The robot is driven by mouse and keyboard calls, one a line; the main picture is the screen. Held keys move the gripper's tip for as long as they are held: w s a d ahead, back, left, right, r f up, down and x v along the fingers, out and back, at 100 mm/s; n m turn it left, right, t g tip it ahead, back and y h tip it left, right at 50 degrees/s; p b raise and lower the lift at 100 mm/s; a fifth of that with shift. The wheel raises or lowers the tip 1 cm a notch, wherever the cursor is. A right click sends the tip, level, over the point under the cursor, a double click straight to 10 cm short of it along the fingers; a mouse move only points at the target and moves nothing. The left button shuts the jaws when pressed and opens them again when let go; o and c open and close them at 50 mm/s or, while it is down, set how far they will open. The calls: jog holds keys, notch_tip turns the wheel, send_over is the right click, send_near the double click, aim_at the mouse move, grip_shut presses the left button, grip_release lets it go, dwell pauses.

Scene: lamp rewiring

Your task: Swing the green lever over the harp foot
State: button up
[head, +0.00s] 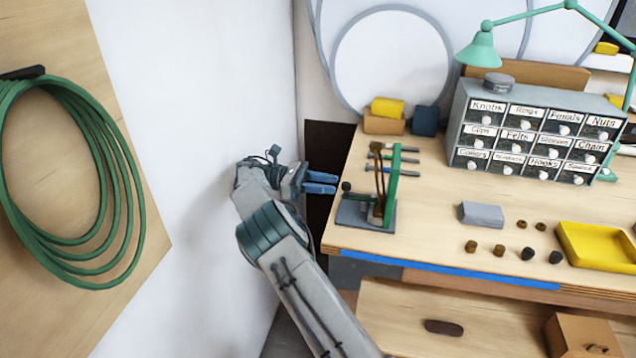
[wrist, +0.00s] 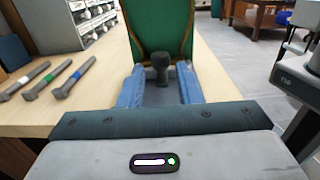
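A small fixture with a grey base (head: 352,214) stands at the left end of the bench. A tall green upright part (head: 393,186) rises from it, with the brown harp (head: 379,178) just left of it. In the wrist view the green part (wrist: 160,30) fills the top middle, with the harp's thin brown edges along it. A dark knob (head: 346,187) stands at the fixture's left side. My gripper (head: 334,183) is open and empty, just left of the knob. In the wrist view the knob (wrist: 160,64) shows between the two blue fingers (wrist: 160,88), apparently untouched.
Several tools with coloured bands (wrist: 45,80) lie beside the fixture. A labelled drawer cabinet (head: 535,125), a grey block (head: 481,214), several small knobs and a yellow tray (head: 595,246) are farther right. A white wall is left of my arm. Bare bench lies right of the fixture.

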jog(key=shift+v, duration=0.95)
